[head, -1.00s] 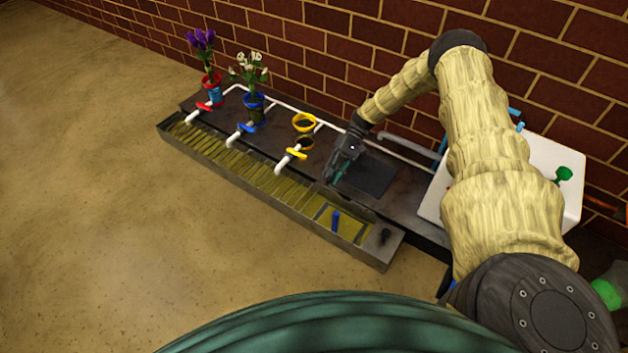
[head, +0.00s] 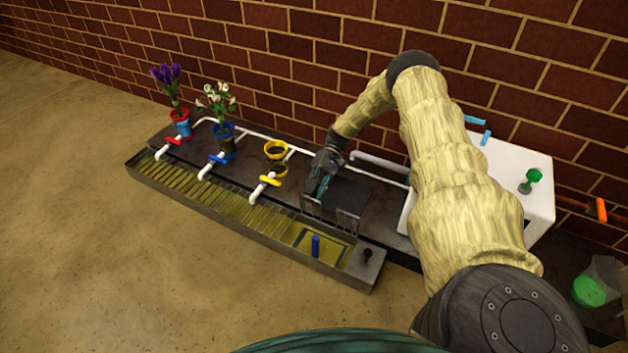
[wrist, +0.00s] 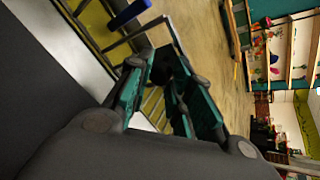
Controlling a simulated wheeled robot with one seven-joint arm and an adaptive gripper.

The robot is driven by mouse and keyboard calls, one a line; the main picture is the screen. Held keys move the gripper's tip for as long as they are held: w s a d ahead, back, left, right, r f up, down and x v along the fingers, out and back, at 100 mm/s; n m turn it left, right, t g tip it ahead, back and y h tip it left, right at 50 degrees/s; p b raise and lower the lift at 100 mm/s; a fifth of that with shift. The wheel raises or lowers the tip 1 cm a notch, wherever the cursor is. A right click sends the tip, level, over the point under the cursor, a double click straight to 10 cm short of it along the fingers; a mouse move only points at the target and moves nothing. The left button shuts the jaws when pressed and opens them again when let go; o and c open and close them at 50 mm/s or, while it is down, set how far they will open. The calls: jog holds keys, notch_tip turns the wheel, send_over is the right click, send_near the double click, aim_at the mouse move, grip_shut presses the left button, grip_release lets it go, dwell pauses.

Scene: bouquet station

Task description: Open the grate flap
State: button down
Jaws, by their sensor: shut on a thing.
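The grate flap (head: 332,217) is a dark slatted panel at the right part of the long drain trough. In the head view it stands tilted up along the trough's back edge, beside an uncovered yellow-lined opening with a blue upright post (head: 315,246). My gripper (head: 319,190), dark with teal fingers, is at the flap's upper left edge and shut on it. In the wrist view the teal fingers (wrist: 165,90) are close together, with thin grey bars running up to them. The fingers hide the exact grip spot. The blue post (wrist: 128,13) also shows there.
Three white taps with red, blue and yellow handles (head: 270,181) stand left of my gripper. Purple flowers (head: 166,75) and white flowers (head: 216,100) stand in pots behind them. The floor in front is clear.

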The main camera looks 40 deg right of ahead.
jog(key=shift+s+f, duration=0.15)
jog(key=shift+f, duration=0.2)
jog(key=c, duration=1.3)
grip_release()
jog(key=shift+f, duration=0.2)
jog(key=shift+o, duration=0.2)
notch_tip(320, 180, up, 10)
jog(key=shift+r, duration=0.15)
jog(key=shift+c, duration=0.2)
